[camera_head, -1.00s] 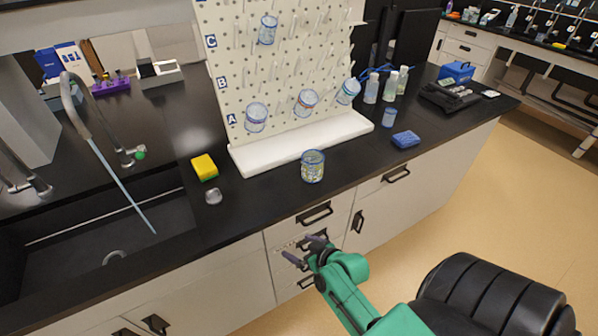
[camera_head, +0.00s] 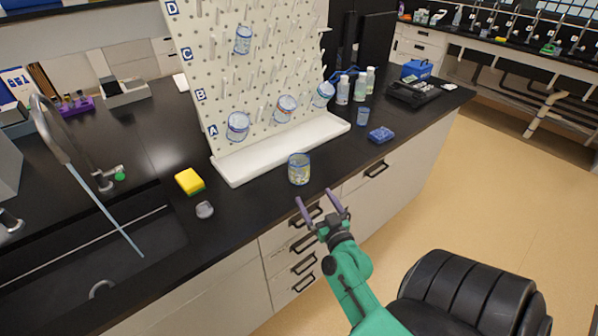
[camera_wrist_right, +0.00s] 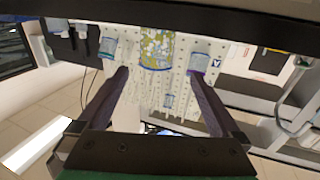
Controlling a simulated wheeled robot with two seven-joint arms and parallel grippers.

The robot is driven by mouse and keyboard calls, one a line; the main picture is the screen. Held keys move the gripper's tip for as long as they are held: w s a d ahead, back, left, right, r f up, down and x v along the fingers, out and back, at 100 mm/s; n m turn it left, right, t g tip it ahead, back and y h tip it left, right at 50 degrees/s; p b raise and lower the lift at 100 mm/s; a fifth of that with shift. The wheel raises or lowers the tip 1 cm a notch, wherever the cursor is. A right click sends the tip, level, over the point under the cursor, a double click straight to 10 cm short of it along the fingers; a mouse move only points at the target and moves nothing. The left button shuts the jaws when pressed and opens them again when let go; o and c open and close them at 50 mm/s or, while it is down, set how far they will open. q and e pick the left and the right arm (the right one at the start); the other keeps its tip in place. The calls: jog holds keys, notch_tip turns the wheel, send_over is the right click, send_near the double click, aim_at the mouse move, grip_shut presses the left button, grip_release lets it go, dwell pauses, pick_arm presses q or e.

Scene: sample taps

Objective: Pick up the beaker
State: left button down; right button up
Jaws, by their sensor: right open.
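The beaker (camera_head: 299,169) is a clear glass with a blue rim and a mottled yellow-green lower part. It stands upright on the black counter near the front edge, before the white drying board. My right gripper (camera_head: 316,199) is open and empty, just in front of the counter edge and short of the beaker. In the right wrist view the beaker (camera_wrist_right: 157,48) shows between and beyond the two spread fingers (camera_wrist_right: 158,75), with nothing between the tips. My left gripper is not in view.
The pegboard (camera_head: 250,80) holds several glass vessels above its white tray (camera_head: 285,148). A yellow sponge (camera_head: 189,181) and a small clear glass piece (camera_head: 205,210) lie left of the beaker. The sink (camera_head: 70,245) is at left.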

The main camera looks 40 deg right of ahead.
aim_at(303, 175)
jog(key=x, duration=0.4)
jog(key=b+x, duration=0.1)
jog(key=x, duration=0.4)
jog(key=b+x, duration=0.1)
jog(key=x, duration=0.4)
jog(key=shift+s+d, duration=0.15)
jog(key=shift+d, duration=0.15)
jog(key=shift+w+d+f, duration=0.15)
jog(key=shift+w, duration=0.25)
jog(key=shift+s, duration=0.15)
jog(key=c, duration=1.3)
notch_tip(303, 175, up, 20)
jog(key=shift+r+p, duration=0.15)
jog(key=shift+p, duration=0.75)
